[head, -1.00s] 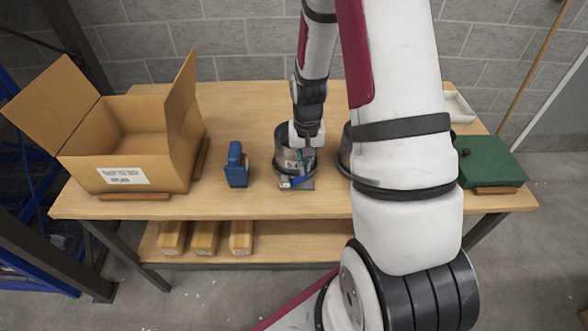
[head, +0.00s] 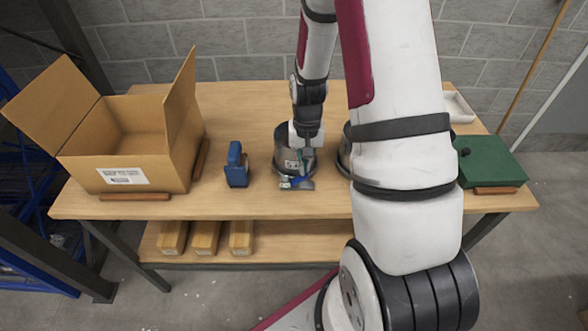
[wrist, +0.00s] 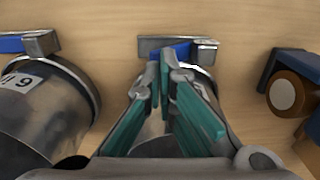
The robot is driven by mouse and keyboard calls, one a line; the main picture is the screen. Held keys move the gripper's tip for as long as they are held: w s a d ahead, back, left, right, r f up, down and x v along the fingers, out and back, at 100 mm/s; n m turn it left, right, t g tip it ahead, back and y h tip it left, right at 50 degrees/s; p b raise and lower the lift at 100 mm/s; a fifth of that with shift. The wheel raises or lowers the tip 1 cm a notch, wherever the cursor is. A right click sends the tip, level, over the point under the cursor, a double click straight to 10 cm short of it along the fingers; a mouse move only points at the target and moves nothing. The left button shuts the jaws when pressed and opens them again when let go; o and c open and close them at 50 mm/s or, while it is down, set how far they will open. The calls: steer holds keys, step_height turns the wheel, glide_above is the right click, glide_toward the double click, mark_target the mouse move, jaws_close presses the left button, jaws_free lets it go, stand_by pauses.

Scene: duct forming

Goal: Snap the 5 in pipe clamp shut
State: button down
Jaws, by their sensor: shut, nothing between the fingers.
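My gripper (wrist: 160,62) is shut and empty, with its teal fingers pointing at the clamp's latch. Its tips are close to a blue lever (wrist: 184,50) on a grey metal block; I cannot tell whether they touch. The lever and block sit at the front of the middle metal duct (wrist: 207,80), which the fingers partly hide. In the head view, this duct (head: 287,160) stands on the table and the blue lever (head: 298,183) shows at its front foot. I cannot tell whether the latch is fully closed.
A second, labelled duct (wrist: 40,105) with its own blue lever stands beside it, mostly behind my arm in the head view. A blue tool (head: 236,165) and an open carton (head: 125,150) stand to the left. A green box (head: 490,160) is at the right.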

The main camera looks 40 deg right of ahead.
steer(key=shift+f, duration=0.25)
steer(key=shift+f, duration=0.3)
steer(key=shift+f+b, duration=0.3)
steer(key=shift+f, duration=0.4)
steer(key=shift+f+b, duration=0.55)
steer(key=shift+f, duration=0.8)
steer(key=shift+s+r+p, duration=0.1)
steer(key=shift+r+p, duration=1.25)
steer(key=shift+r, duration=2.7)
steer(key=shift+r, duration=0.1)
